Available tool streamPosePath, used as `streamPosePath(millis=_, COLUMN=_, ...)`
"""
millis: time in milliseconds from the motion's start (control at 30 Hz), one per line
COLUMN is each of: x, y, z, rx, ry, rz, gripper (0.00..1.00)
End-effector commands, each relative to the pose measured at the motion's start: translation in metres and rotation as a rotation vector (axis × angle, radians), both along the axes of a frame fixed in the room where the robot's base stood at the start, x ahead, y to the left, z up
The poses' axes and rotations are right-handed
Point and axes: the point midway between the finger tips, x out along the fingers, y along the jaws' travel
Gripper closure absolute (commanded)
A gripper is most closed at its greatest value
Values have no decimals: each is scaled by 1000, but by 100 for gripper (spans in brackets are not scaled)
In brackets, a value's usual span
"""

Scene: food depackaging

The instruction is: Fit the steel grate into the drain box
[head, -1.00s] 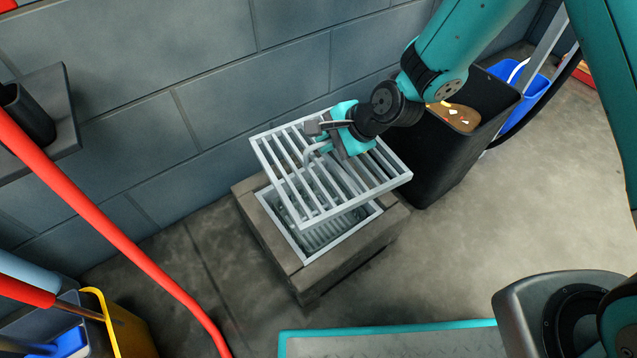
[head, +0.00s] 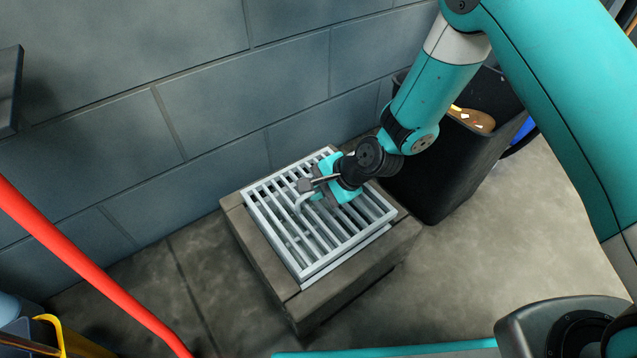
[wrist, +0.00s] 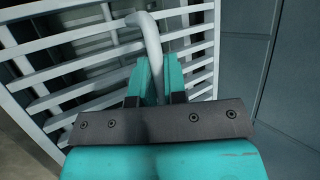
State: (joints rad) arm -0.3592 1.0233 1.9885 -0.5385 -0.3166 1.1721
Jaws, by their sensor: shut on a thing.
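The steel grate (head: 338,240) is a light-grey barred rectangle with a bent handle (wrist: 150,45) standing up from it. In the head view it lies over the opening of the drain box (head: 262,258), a dark stone-like block against the wall. The grate looks nearly level and close to the opening; a pale frame edge (head: 352,254) shows just below its front right side. I cannot tell whether it touches the frame. My gripper (head: 312,195) is shut on the handle; its teal fingers (wrist: 158,80) close around the handle in the wrist view. The inside of the box is mostly hidden.
A black bin (head: 450,165) with food scraps stands right of the drain box, below my arm. A grey block wall (head: 210,110) rises behind. A red bar (head: 85,265) crosses the left. Bare floor (head: 470,265) lies to the front right.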

Motion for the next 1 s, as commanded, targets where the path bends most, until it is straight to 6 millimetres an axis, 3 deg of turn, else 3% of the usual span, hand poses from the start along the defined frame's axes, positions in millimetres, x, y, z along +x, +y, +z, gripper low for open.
streamPosePath(millis=167, x=1, y=1, z=-8, rx=3, ry=-3, rz=0, gripper=100)
streamPosePath(millis=433, x=0, y=1, z=-45, rx=3, ry=-1, rz=1, gripper=100)
streamPosePath(millis=833, x=1, y=1, z=-47, rx=3, ry=-3, rz=0, gripper=100)
streamPosePath(millis=867, x=0, y=0, z=-48, rx=0, ry=0, rz=0, gripper=83)
streamPosePath(millis=900, x=0, y=0, z=-48, rx=0, ry=0, rz=0, gripper=74)
streamPosePath(millis=967, x=0, y=0, z=-48, rx=0, ry=0, rz=0, gripper=62)
streamPosePath(millis=1000, x=0, y=0, z=-48, rx=0, ry=0, rz=0, gripper=62)
